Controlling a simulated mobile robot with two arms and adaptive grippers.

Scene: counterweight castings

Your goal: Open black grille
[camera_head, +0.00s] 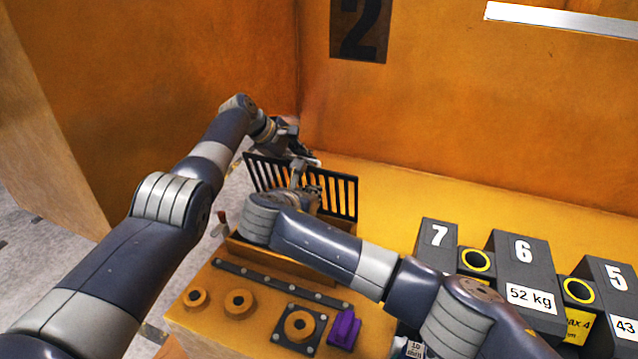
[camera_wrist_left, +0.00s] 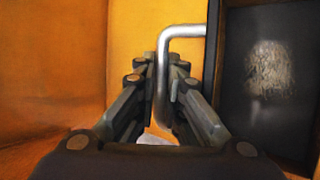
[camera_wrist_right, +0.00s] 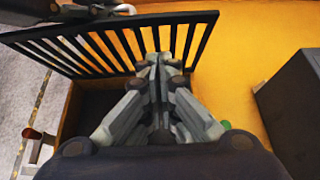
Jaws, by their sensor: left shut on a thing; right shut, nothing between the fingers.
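The black grille (camera_head: 342,196) stands raised and tilted above the orange box (camera_head: 285,262). In the right wrist view the grille (camera_wrist_right: 60,32) crosses the top, with the dark box interior below it. My left gripper (camera_head: 304,158) is at the grille's upper edge. In the left wrist view it (camera_wrist_left: 164,75) is shut on a silver bar handle (camera_wrist_left: 185,31). My right gripper (camera_head: 298,180) is shut and empty in front of the grille. In the right wrist view its fingertips (camera_wrist_right: 160,62) overlap the bars; contact cannot be told. My right arm hides part of the box.
Dark numbered castings (camera_head: 523,262) stand at the right. Orange rings (camera_head: 239,303) and a purple block (camera_head: 345,328) are on the orange bench in front. Orange walls (camera_head: 430,110) close the back and left. The yellow surface behind the grille is partly clear.

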